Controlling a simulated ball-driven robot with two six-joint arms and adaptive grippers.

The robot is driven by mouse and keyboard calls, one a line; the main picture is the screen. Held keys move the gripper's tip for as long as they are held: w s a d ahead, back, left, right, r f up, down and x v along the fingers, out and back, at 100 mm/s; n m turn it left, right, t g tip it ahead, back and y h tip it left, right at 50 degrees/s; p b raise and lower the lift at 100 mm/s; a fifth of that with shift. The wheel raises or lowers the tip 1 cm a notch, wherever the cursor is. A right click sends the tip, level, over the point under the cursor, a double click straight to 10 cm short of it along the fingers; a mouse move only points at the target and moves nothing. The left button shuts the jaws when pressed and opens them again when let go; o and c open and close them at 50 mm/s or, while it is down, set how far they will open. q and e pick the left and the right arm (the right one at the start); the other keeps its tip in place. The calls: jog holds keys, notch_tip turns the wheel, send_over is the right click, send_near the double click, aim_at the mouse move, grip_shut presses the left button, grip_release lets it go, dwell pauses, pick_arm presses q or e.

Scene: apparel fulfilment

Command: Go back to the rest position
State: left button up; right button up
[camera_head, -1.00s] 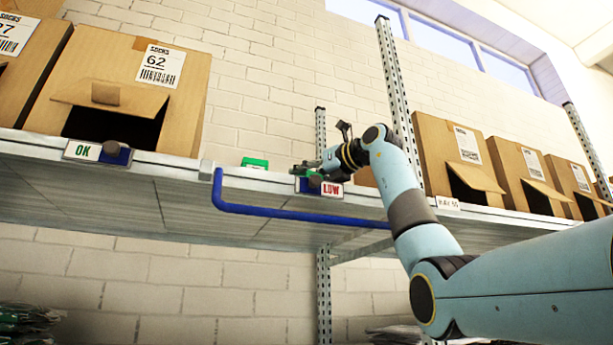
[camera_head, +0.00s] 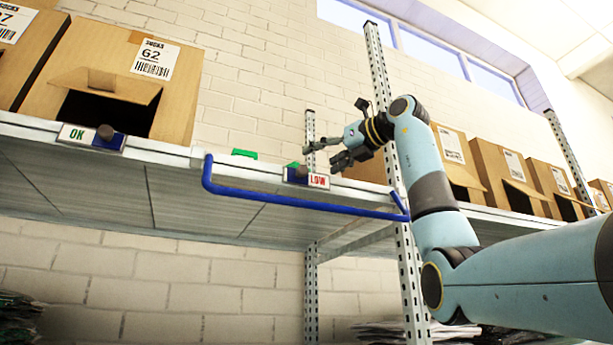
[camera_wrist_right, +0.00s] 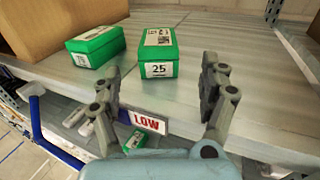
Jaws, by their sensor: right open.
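My right gripper (camera_head: 322,158) is open and empty, in front of the shelf edge just above and right of the red LOW sign (camera_head: 318,181). In the right wrist view my right gripper (camera_wrist_right: 165,100) has its fingers spread wide, with nothing between them. Past the fingertips, a green box marked 25 (camera_wrist_right: 158,55) sits on the shelf, apart from the fingers. A second green box (camera_wrist_right: 96,46) lies to its left. The LOW sign (camera_wrist_right: 145,122) shows below, between the fingers. My left gripper is not in view.
A blue rail (camera_head: 290,204) runs along the shelf front below the sign. A brown box marked 62 (camera_head: 125,80) and a green OK sign (camera_head: 76,133) are at the left. Several brown boxes (camera_head: 505,175) stand at the right. A perforated metal upright (camera_head: 378,90) rises behind my right arm.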

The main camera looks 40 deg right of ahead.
jog(key=shift+s+d+r, duration=0.1)
jog(key=shift+s, duration=1)
